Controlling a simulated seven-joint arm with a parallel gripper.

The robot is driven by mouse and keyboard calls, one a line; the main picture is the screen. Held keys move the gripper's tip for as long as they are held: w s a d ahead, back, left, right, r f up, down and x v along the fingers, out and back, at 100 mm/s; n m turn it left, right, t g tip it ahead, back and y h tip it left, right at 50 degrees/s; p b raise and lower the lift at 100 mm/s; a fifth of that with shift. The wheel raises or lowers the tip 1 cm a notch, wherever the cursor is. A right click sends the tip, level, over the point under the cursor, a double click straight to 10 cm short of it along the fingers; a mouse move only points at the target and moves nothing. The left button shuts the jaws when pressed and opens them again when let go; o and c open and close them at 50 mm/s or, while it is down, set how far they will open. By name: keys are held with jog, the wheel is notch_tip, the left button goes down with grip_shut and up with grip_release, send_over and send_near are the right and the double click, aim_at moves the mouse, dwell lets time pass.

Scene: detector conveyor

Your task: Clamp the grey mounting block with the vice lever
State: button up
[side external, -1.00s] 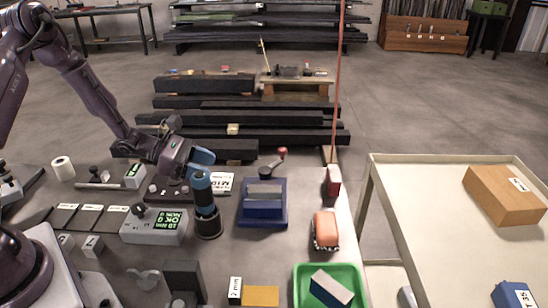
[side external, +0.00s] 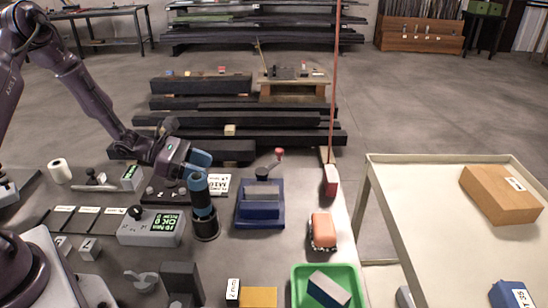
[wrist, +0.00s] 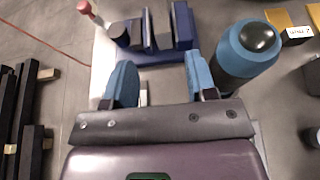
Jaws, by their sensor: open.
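The blue vice (side external: 262,220) stands on the bench right of my gripper (side external: 202,160). The grey mounting block (side external: 262,192) sits between its jaws; I cannot tell how tightly. The vice lever (side external: 270,163), with a red knob, rises at the back of the vice, angled up to the right. In the wrist view the vice (wrist: 185,30) is at the top, with the lever's red knob (wrist: 84,6) at its upper left. My gripper (wrist: 160,83) is open, its blue fingers apart with nothing between them, and it is clear of the lever.
A dark cylinder with blue bands (side external: 203,205) stands close to my gripper and also shows in the wrist view (wrist: 245,50). A display box (side external: 152,226), an orange car-like item (side external: 322,231), a red block (side external: 331,181) and a green tray (side external: 298,297) surround the vice.

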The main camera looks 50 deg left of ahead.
notch_tip(320, 180, up, 14)
jog(key=m+g+y, duration=0.5)
jog(key=m+y, duration=0.4)
jog(key=m, duration=2)
send_over(278, 150)
jog(key=s, duration=0.5)
notch_tip(278, 150, down, 6)
jog(key=x, duration=1.2)
jog(key=shift+a+f, duration=0.2)
jog(key=shift+a, duration=0.1)
grip_shut()
